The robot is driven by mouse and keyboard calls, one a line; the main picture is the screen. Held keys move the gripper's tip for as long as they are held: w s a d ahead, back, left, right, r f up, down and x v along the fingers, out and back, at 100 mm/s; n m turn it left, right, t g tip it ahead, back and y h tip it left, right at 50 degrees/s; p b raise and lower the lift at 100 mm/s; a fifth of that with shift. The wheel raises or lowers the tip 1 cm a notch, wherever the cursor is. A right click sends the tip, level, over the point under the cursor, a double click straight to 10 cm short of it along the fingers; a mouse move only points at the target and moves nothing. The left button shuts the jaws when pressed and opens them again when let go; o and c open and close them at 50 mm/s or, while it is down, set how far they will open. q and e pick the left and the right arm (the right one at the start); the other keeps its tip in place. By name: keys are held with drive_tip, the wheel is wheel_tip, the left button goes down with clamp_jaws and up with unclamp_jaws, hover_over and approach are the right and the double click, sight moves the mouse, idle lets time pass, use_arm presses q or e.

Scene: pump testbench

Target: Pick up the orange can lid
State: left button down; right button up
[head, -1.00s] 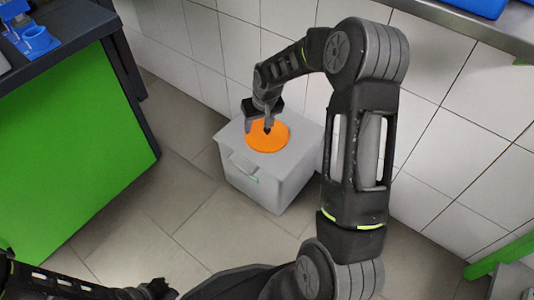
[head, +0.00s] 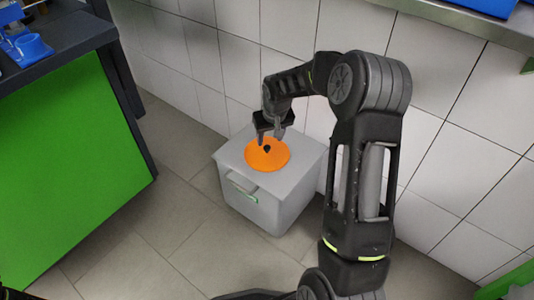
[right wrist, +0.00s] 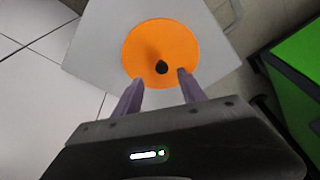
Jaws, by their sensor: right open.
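The orange can lid (head: 267,160) is a round disc with a small black knob at its middle. It lies flat on top of a grey box (head: 290,192) on the floor. My right gripper (head: 270,143) is above the lid, near its far edge. In the right wrist view the lid (right wrist: 160,40) is ahead of the two open fingers (right wrist: 157,80), and its black knob (right wrist: 162,67) shows between and just beyond the fingertips. The gripper is empty. My left gripper is not in view.
A white tiled wall (head: 225,60) stands right behind the box. A green-sided bench (head: 70,170) with a dark top is on the left. The tiled floor (head: 170,225) between bench and box is clear. A metal shelf edge (head: 480,25) is at the upper right.

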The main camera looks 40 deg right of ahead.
sight(267, 147)
drive_tip(key=shift+f, duration=0.1)
drive_tip(key=b+x, duration=0.3)
drive_tip(key=x, duration=0.1)
drive_tip(key=shift+w+a+f, duration=0.1)
drive_tip(key=shift+a+f, duration=0.1)
drive_tip(key=shift+f, duration=0.1)
drive_tip(key=shift+w+f, duration=0.15)
drive_tip(key=shift+f, duration=0.1)
drive_tip(key=shift+c, duration=0.3)
clamp_jaws()
idle(0.3)
